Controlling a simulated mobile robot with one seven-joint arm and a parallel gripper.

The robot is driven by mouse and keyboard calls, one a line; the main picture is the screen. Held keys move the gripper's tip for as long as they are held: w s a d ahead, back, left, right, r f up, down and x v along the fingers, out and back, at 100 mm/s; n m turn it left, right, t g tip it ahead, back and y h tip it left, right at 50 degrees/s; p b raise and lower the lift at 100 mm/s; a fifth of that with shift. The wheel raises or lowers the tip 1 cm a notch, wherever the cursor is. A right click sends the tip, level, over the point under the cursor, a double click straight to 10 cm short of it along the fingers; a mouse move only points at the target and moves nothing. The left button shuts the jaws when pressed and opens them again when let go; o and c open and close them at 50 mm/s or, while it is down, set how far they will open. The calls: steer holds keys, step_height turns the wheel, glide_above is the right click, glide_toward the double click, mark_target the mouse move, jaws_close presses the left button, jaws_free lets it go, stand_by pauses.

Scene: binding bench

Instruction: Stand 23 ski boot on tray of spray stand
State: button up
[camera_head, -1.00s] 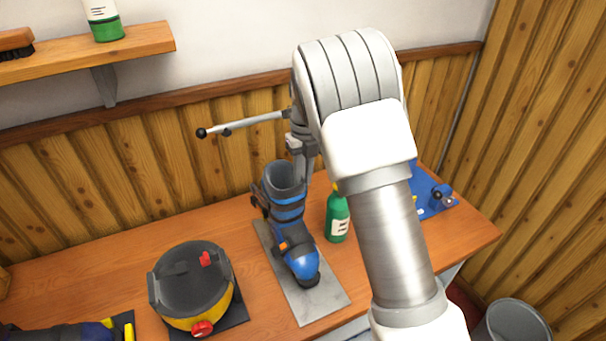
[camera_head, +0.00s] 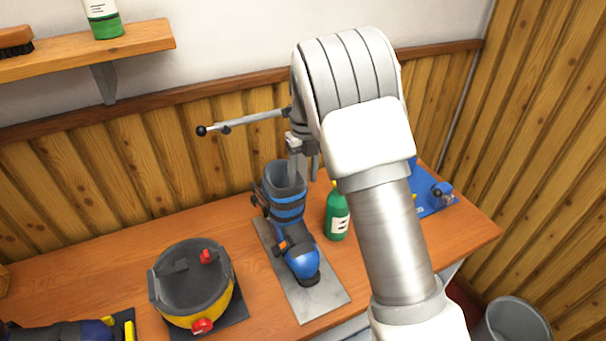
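A blue and dark grey ski boot (camera_head: 298,262) stands upright on a flat grey metal plate (camera_head: 308,302), probably the tray, with its toe toward the front. No size number is readable on it. My gripper (camera_head: 303,174) points down at the top of the boot's cuff. Its two fingers are apart, one over the cuff opening and one at the right outside the rim. They do not appear to press on the cuff wall. The upper part of the gripper and any stand behind it are hidden by my arm.
A grey rod with a black knob (camera_head: 202,131) juts left from behind my arm. A green bottle (camera_head: 337,216) stands close right of the boot. A yellow and black pot (camera_head: 195,287) stands left. A blue mat (camera_head: 430,203) lies at right. Bare bench (camera_head: 85,270) shows at left.

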steer(key=shift+f, duration=0.1)
step_height(320, 180, up, 17)
steer(key=s+d+r+n+t, duration=0.1)
steer(key=s+d+r+n, duration=0.45)
steer(key=s+n, duration=0.2)
steer(key=s+d+f+n+t, duration=0.2)
steer(key=s+d+f+n, duration=0.1)
steer(key=s+n, duration=0.9)
steer(key=s+d+f+n+t+b, duration=0.1)
steer(key=s+d+f+n+t, duration=0.1)
steer(key=s+n, duration=0.9)
steer(key=shift+s+d+f+n+t+b, duration=0.3)
steer(key=shift+s+d+f+n+t, duration=0.1)
steer(key=shift+f+n+t, duration=0.1)
